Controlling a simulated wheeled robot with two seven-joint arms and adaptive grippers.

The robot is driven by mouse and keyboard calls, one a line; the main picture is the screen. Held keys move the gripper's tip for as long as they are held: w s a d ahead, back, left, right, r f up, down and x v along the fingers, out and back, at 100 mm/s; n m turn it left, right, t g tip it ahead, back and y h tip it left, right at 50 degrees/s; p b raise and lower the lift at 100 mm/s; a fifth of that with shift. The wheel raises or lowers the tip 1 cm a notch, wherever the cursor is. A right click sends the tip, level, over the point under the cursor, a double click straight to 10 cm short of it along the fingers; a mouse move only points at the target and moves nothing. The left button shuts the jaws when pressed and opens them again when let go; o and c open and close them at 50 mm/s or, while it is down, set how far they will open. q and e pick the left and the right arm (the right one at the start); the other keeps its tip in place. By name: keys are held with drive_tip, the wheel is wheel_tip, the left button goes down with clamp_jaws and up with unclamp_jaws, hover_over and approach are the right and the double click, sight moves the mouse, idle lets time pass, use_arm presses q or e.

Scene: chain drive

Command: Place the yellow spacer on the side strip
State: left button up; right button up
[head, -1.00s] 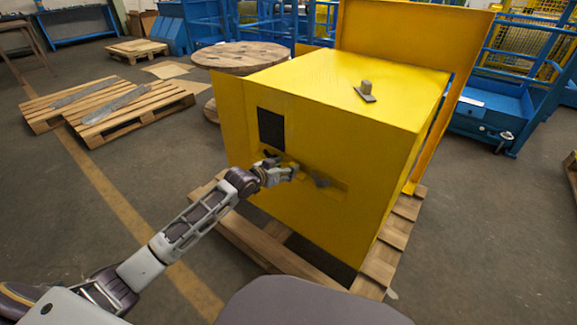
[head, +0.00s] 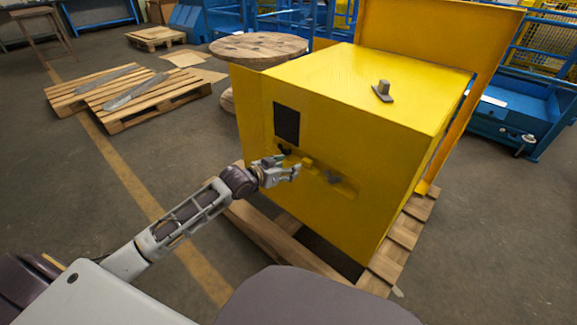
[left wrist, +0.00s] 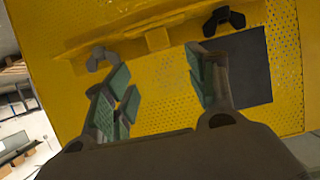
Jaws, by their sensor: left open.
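The yellow spacer (head: 307,163) is a small block at the side strip (head: 347,188), a narrow yellow ledge on the front face of the big yellow housing. In the left wrist view, the spacer (left wrist: 157,39) stands against the strip (left wrist: 190,18) between two dark wing knobs. My left gripper (head: 297,172) is open in front of the housing, just below and beside the spacer. Its green-padded fingers (left wrist: 163,92) are apart with only the perforated yellow face between them; the spacer is beyond the fingertips. My right gripper is not in view.
Dark wing knobs (head: 333,178) sit along the strip, and a dark panel (head: 287,123) is on the same face. A grey part (head: 383,91) stands on the housing top. The housing rests on a wooden pallet (head: 268,232).

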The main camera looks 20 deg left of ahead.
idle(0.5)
use_arm(q)
drive_tip(key=s+d+f+g, duration=0.4)
drive_tip(key=s+d+f, duration=0.3)
drive_tip(key=s+f, duration=0.55)
drive_tip(key=s+d+f+g+y, duration=0.1)
drive_tip(key=s+g, duration=0.1)
drive_tip(key=s, duration=0.7)
drive_tip(key=s+d+f+n+g+y, duration=0.1)
drive_tip(key=s+g, duration=0.2)
drive_tip(key=s, duration=0.7)
drive_tip(key=shift+s+f, duration=0.15)
drive_tip(key=shift+f, duration=0.1)
